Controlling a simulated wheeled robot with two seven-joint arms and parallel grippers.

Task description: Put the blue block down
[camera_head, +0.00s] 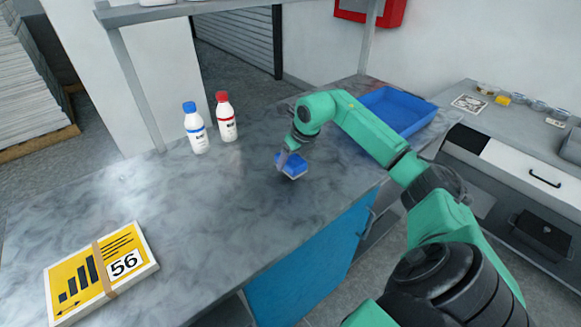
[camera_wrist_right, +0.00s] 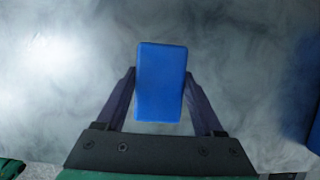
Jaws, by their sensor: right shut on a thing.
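The blue block (camera_head: 292,163) is at the right gripper over the grey marbled counter (camera_head: 200,215), in the middle of the head view. My right gripper (camera_head: 284,160) is shut on it. In the right wrist view the block (camera_wrist_right: 160,80) is upright in the picture between the two dark fingers of the gripper (camera_wrist_right: 160,92). I cannot tell whether the block touches the counter or is just above it. My left gripper is not in view.
A blue tray (camera_head: 399,110) stands on the counter at the back right. A blue-capped bottle (camera_head: 196,130) and a red-capped bottle (camera_head: 227,118) stand left of the gripper. A yellow-topped stack (camera_head: 88,280) lies front left. The counter around the block is clear.

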